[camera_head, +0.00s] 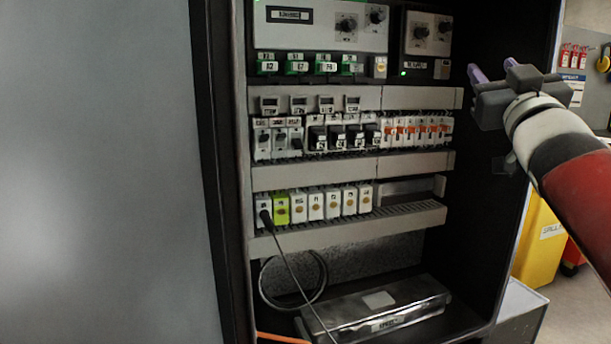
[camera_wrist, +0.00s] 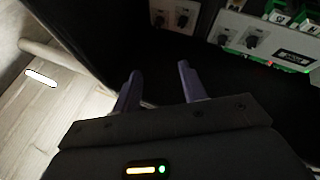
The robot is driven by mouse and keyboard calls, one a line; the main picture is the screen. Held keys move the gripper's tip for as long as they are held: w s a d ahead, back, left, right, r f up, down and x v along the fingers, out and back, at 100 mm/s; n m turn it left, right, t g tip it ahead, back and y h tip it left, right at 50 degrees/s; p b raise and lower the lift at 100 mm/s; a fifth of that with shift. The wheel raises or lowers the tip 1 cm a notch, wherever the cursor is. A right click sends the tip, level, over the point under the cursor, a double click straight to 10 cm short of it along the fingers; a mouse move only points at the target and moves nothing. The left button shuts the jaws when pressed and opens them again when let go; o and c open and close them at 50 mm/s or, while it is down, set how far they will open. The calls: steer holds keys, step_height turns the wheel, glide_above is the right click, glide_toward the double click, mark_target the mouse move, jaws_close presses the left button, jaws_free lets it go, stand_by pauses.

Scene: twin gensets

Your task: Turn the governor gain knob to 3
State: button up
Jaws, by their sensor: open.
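In the head view two grey control units at the top of the open cabinet carry small black knobs. The left unit (camera_head: 300,35) has two knobs, one lower (camera_head: 346,24) and one higher (camera_head: 377,15). The right unit (camera_head: 421,62) has two more, a left knob (camera_head: 421,31) and a right knob (camera_head: 444,25). Their labels and dial numbers are too small to read, so I cannot tell which is the governor gain knob. My gripper (camera_head: 493,69) is open and empty, right of the units and apart from them. Its purple fingers (camera_wrist: 158,72) also show in the wrist view, with knobs beyond.
Rows of breakers (camera_head: 340,136) and terminals fill the cabinet below the units. A black cable (camera_head: 284,255) hangs from the lowest row. The cabinet's right wall (camera_head: 508,215) stands beside my arm. A grey door (camera_head: 100,180) covers the left. A yellow bin (camera_head: 540,245) stands at right.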

steer(key=s+a+f+m+g, duration=0.1)
steer(key=s+a+f+g, duration=0.15)
steer(key=f, duration=0.55)
steer(key=s+a+f+m+g+h, duration=0.1)
steer(key=f+g, duration=0.3)
steer(key=f, duration=0.5)
steer(key=s+a+f+m+g, duration=0.2)
steer(key=f+g, duration=0.1)
steer(key=f, duration=0.5)
steer(key=s+a+f+n+g+y, duration=0.1)
steer(key=s+a+f+g, duration=0.3)
steer(key=s+f, duration=0.3)
steer(key=s+a+f+n+g+y, duration=0.1)
steer(key=s+a+f+g, duration=0.3)
steer(key=s+f, duration=0.4)
step_height(320, 180, down, 4)
steer(key=shift+s+f+y, duration=0.15)
steer(key=shift+s+y, duration=0.15)
steer(key=shift+g, duration=0.25)
